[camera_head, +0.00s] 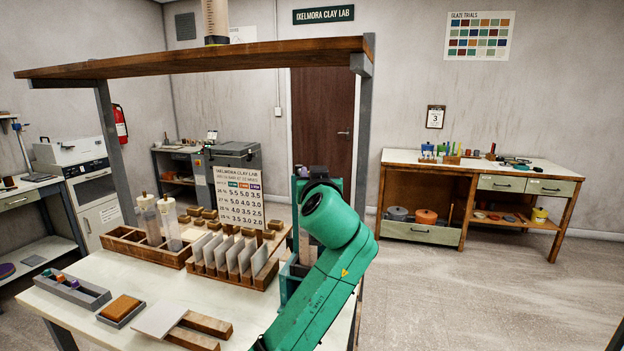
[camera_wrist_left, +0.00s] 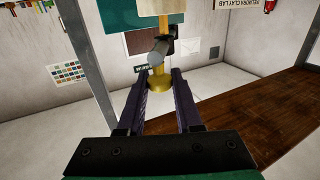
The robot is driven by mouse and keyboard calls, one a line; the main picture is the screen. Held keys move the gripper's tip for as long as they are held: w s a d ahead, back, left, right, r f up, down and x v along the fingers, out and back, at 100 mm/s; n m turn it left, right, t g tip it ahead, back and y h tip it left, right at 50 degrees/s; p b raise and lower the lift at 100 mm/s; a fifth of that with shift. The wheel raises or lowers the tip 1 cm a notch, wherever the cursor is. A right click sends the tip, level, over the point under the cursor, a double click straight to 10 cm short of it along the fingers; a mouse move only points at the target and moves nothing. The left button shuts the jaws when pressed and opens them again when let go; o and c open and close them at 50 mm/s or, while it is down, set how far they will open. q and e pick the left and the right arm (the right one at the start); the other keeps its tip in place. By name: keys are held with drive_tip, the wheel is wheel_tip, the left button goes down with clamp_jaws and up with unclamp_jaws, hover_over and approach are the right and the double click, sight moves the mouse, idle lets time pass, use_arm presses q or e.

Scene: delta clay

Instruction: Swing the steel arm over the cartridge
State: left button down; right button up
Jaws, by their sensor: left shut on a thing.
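The green press frame (camera_head: 300,275) stands at the right side of the work table, mostly hidden behind my green left arm in the head view. In the left wrist view a green panel (camera_wrist_left: 120,20) shows above, with a brass rod ending in a round flange (camera_wrist_left: 157,88) below it. The steel arm (camera_wrist_left: 151,54) is a short grey piece crossing in front of the rod, with a dark joint. My left gripper (camera_wrist_left: 161,76) has its fingers close around this grey piece and is shut on it; the exact contact is unclear. I cannot make out the cartridge. My right gripper is not in view.
The work table (camera_head: 110,270) carries a rack of grey plates (camera_head: 225,262), a wooden box with bottles (camera_head: 125,240), a sponge block (camera_head: 120,308) and a grey tray (camera_head: 72,289). A wooden shelf (camera_head: 200,62) hangs over it. Open floor (camera_head: 480,290) lies to the right.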

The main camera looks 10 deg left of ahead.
use_arm(q)
drive_tip(key=shift+r, duration=0.1)
idle(0.4)
drive_tip(key=c, duration=0.8)
unclamp_jaws()
drive_tip(key=shift+o, duration=1)
drive_tip(key=shift+w, duration=0.25)
drive_tip(key=b+v, duration=0.5)
drive_tip(key=v, duration=0.9)
drive_tip(key=shift+d+b, duration=0.3)
